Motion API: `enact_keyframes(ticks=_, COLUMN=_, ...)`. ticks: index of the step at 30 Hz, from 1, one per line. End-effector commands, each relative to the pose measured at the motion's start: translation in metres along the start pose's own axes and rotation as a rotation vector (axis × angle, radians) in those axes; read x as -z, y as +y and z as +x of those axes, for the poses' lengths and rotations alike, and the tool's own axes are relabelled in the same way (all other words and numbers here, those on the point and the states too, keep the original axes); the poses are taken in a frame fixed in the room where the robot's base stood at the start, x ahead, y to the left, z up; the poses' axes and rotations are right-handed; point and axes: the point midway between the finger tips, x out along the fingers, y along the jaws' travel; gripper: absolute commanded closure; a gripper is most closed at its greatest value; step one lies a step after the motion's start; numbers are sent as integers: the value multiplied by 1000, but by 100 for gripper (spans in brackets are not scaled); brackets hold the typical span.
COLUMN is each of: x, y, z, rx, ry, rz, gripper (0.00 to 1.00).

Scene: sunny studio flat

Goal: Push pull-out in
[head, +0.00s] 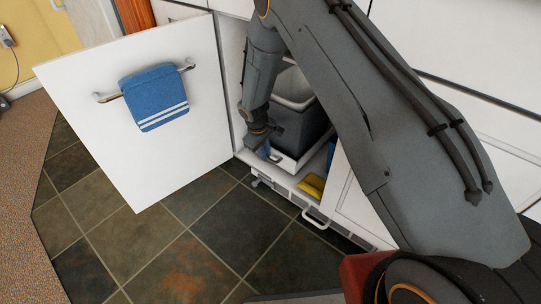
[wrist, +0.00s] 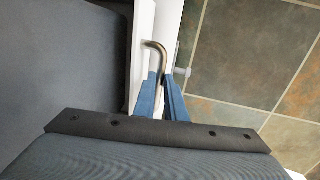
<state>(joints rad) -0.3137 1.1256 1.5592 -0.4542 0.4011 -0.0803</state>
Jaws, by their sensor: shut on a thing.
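The pull-out stands inside the open cabinet in the head view, with a white front edge (head: 287,164) and a dark grey bin (head: 300,128) with a pale rim on it. My gripper (head: 266,152) is at its front left. In the wrist view a curved metal handle (wrist: 157,50) stands out from the white pull-out front (wrist: 143,50). The blue fingertips of my gripper (wrist: 163,98) are shut on this handle. How far the pull-out sticks out is hard to tell.
The white cabinet door (head: 150,125) is swung wide open at left, with a blue towel (head: 155,97) on its rail. A yellow object (head: 311,185) lies in the cabinet right of the pull-out. The dark tiled floor (head: 200,235) in front is clear.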

Motion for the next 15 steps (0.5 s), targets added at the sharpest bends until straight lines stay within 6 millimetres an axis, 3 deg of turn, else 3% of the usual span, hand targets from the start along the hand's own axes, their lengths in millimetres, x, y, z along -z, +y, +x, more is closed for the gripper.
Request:
enact_keyframes(ticks=12, x=1, y=5, z=1, rx=-3, ry=3, rz=0, gripper=100)
enact_keyframes(ticks=13, x=1, y=6, z=1, rx=-3, ry=4, rz=1, gripper=86)
enact_keyframes(ticks=15, x=1, y=6, z=1, rx=-3, ry=4, rz=1, gripper=74)
